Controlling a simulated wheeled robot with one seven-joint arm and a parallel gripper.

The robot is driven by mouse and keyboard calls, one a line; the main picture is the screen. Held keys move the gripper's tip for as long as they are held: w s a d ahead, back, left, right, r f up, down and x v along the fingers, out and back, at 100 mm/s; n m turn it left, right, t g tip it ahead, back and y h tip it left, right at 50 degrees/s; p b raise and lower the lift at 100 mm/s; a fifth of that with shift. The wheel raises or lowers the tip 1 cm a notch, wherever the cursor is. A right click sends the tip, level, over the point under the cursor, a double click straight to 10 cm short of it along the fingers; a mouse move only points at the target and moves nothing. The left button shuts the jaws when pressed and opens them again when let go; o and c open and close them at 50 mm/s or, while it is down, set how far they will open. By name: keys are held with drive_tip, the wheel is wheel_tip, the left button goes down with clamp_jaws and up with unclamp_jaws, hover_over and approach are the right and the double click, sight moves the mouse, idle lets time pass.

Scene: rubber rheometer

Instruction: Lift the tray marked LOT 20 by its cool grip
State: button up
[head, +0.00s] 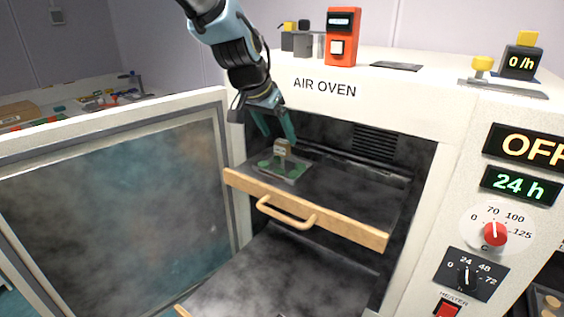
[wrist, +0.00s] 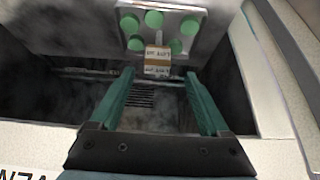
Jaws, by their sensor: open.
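A small metal tray (head: 301,162) with several green discs lies on the pulled-out upper shelf of the open oven. An upright tan grip (head: 282,149) with a pale label stands on it. In the wrist view the tray (wrist: 163,32) is at the top, and its grip (wrist: 157,60) shows upside-down print too small to read surely. My gripper (head: 278,137) is at the oven mouth, its teal fingers apart around or just above the grip in the head view. In the wrist view the grip lies between and just beyond the fingertips (wrist: 160,74); no contact shows.
The upper shelf has a wooden front (head: 345,228) and a wooden handle (head: 286,214). A lower shelf (head: 285,275) sticks out below. The open oven door (head: 120,200) stands to the left. The oven roof edge (head: 350,105) is close beside my gripper. The display reads OFF (head: 532,146).

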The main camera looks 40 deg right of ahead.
sight(282, 141)
drive_tip(key=shift+s+p+x, duration=0.15)
drive_tip(key=shift+p+x, duration=0.25)
drive_tip(key=shift+x, duration=0.65)
drive_tip(key=shift+s+p+x, duration=0.1)
drive_tip(key=shift+p+x, duration=0.25)
drive_tip(key=shift+x, duration=0.65)
drive_tip(key=shift+f, duration=0.1)
clamp_jaws()
